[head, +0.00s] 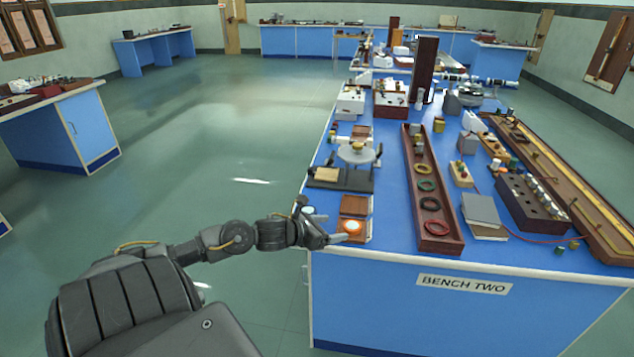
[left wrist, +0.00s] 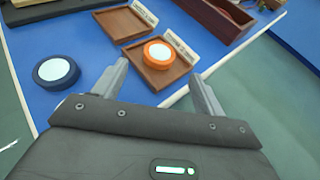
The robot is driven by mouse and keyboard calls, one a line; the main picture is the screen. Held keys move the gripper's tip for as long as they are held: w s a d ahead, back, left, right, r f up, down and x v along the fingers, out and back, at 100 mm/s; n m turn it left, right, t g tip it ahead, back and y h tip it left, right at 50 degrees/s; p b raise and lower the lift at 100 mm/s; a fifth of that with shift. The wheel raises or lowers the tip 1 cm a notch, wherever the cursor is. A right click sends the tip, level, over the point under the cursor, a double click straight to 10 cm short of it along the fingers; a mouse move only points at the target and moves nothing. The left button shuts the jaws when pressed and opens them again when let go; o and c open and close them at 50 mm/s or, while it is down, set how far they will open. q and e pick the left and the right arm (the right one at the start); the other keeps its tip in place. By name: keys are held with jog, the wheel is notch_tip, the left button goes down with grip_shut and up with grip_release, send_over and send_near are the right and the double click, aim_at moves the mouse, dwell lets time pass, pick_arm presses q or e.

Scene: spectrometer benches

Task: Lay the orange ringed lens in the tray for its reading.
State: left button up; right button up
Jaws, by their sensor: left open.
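The orange ringed lens (head: 351,227) has a white face and lies inside the nearer small wooden tray (head: 366,238), at the near left of the bench. In the left wrist view, the orange ringed lens (left wrist: 158,54) rests on the floor of that tray (left wrist: 157,77), within its rims. My left gripper (head: 335,231) is at the bench's left edge beside the tray. In the left wrist view, my left gripper (left wrist: 161,72) is open and empty. Its fingers are apart on either side of the lens, and neither seems to touch it. My right gripper is not in view.
A blue ringed lens (left wrist: 56,71) lies on the bench left of the tray. A second, empty wooden tray (left wrist: 123,23) sits just behind. A long wooden box (head: 452,245) with several coloured rings stands to the right. Bare blue benchtop (head: 390,220) lies between.

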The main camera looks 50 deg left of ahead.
pick_arm(q)
jog(key=v, duration=0.5)
jog(key=shift+s, duration=0.15)
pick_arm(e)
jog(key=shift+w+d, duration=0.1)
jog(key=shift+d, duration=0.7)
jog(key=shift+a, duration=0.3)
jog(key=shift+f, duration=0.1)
